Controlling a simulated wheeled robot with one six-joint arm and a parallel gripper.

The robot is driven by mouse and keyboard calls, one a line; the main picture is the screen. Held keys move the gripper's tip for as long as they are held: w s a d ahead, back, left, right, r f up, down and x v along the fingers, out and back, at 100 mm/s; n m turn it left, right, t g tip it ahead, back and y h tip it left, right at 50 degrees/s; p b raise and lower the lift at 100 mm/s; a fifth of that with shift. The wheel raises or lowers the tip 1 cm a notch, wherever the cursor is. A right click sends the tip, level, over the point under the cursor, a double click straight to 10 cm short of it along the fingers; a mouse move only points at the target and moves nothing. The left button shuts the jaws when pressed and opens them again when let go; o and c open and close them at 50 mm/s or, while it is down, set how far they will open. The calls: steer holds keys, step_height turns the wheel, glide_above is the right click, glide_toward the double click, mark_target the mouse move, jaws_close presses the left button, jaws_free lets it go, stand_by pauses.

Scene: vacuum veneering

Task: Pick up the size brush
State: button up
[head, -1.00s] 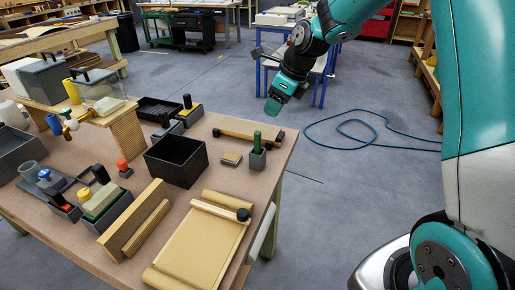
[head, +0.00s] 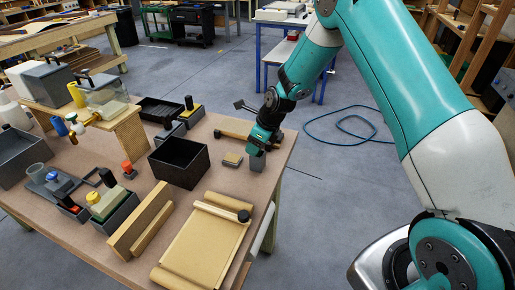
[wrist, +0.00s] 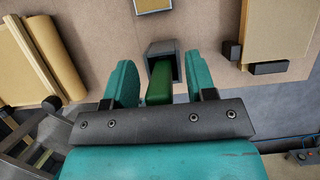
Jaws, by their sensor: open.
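In the wrist view a green handle (wrist: 160,84), apparently the size brush, stands in a small grey holder (wrist: 176,50). My gripper (wrist: 161,76) is open, with one teal finger on each side of the handle and visible gaps between. In the head view my gripper (head: 257,148) is over the grey holder (head: 257,163) near the table's right edge. The handle is hidden behind my gripper there, and the brush's lower end is hidden in the holder.
The table (head: 115,232) holds a black open box (head: 180,163), a small tan block (head: 232,159), a wooden bar (head: 225,136) behind the holder and a tan board with a roller (head: 205,240). Several other containers stand at left. Open floor lies to the right.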

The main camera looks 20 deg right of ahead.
steer(key=shift+f, duration=0.15)
jaws_close()
